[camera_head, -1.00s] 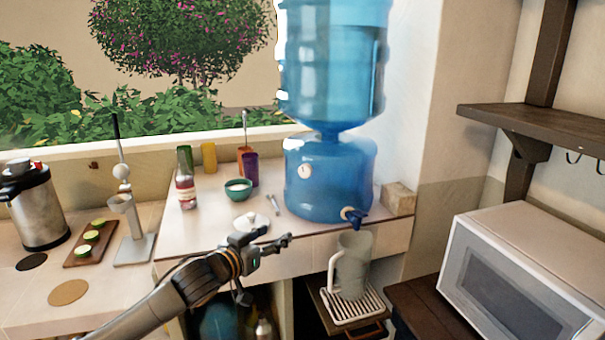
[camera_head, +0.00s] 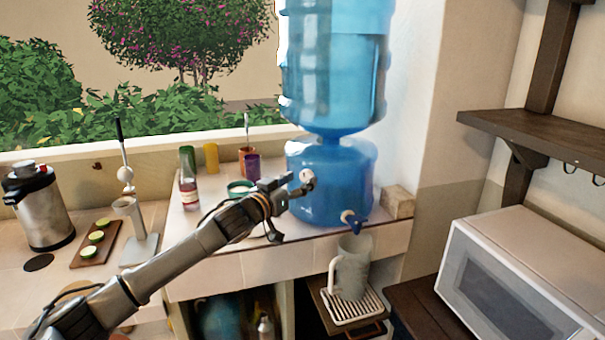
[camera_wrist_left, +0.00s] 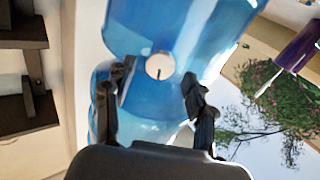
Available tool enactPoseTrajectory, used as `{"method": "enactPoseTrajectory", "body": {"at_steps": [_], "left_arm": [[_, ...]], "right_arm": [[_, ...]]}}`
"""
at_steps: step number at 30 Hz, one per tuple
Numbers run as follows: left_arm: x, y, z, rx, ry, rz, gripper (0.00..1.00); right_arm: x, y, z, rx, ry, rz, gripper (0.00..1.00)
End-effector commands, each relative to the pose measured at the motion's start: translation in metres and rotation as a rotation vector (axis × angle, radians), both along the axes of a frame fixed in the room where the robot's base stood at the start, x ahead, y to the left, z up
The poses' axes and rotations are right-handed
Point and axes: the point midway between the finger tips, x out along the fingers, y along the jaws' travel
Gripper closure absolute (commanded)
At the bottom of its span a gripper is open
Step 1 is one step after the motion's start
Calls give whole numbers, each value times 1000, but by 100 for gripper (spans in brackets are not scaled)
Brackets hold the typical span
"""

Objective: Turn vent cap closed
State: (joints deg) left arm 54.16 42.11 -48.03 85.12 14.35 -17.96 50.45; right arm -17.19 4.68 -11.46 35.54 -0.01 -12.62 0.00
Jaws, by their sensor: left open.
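The vent cap (camera_head: 306,175) is a small white round cap on the front of the blue water dispenser (camera_head: 340,198). In the left wrist view the cap (camera_wrist_left: 160,66) is a pale disc with a short dark line on it, framed between my fingers. My left gripper (camera_head: 300,187) is open right in front of the cap, with a finger on either side of it in the wrist view. I cannot tell whether the fingers touch it. My right gripper is not in view.
A blue tap (camera_head: 354,222) sticks out low on the dispenser, above a grey mug (camera_head: 350,268) on a slatted tray. A green bowl (camera_head: 240,187), a bottle (camera_head: 188,180) and a purple cup (camera_head: 252,165) stand left of the dispenser. A microwave (camera_head: 520,275) is at right.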

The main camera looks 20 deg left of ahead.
Motion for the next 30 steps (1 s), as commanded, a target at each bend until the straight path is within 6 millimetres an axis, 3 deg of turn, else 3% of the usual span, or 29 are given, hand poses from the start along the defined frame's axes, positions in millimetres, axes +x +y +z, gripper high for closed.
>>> {"method": "enactPoseTrajectory", "body": {"at_steps": [6,17,25,30], "left_arm": [[19,-5,1,-2,1,1,44],[22,-7,-1,-1,0,0,44],[22,-6,-1,-1,0,0,99],[22,-6,0,4,0,0,99]], "right_arm": [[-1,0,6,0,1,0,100],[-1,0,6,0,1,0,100],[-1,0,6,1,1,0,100],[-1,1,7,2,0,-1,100]]}}
